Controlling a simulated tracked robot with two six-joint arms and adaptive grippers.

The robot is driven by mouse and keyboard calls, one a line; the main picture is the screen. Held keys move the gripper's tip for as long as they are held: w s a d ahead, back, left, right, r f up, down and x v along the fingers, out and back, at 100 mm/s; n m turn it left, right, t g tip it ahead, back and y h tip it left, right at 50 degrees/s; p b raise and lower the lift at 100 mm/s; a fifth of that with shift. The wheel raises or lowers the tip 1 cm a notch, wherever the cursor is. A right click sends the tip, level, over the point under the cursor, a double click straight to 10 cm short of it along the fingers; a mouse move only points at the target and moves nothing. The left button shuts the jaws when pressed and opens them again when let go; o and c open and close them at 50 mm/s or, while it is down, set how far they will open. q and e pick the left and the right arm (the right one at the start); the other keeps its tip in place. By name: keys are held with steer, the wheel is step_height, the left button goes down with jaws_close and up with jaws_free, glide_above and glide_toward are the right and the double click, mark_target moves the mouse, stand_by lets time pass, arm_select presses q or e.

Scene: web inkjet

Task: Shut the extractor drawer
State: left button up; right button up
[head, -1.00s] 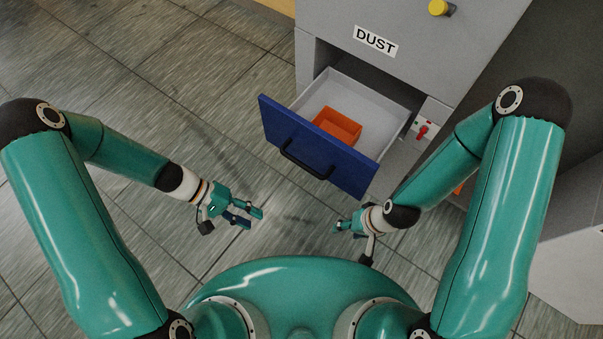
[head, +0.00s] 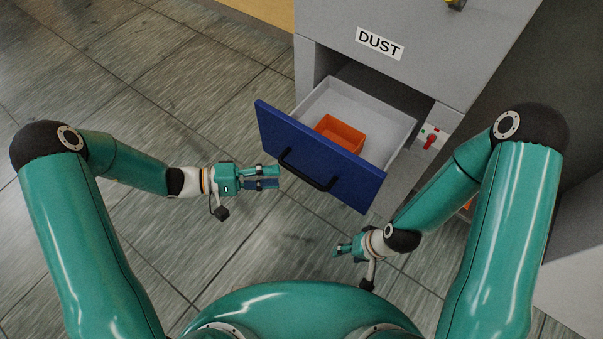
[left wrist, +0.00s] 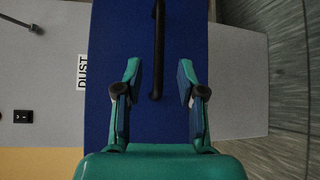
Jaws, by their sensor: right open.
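The extractor drawer stands pulled out of the grey cabinet marked DUST, its blue front (head: 300,138) facing me and its light grey inside visible. A black bar handle (head: 308,172) crosses the front. My left gripper (head: 277,177) is just left of the handle, near the drawer front. My right gripper (head: 345,248) is open and empty, low over the floor below the drawer.
An orange bin (head: 341,133) sits in the drawer. The grey cabinet (head: 440,50) carries the DUST label (head: 380,43) and a panel with a red switch (head: 431,141). The tiled floor at left is clear. A grey box (head: 575,270) stands at right.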

mark_target(301, 174)
arm_select(q)
steer(key=x, duration=0.7)
steer(key=shift+d+f, duration=0.1)
steer(key=shift+d, duration=0.25)
jaws_close()
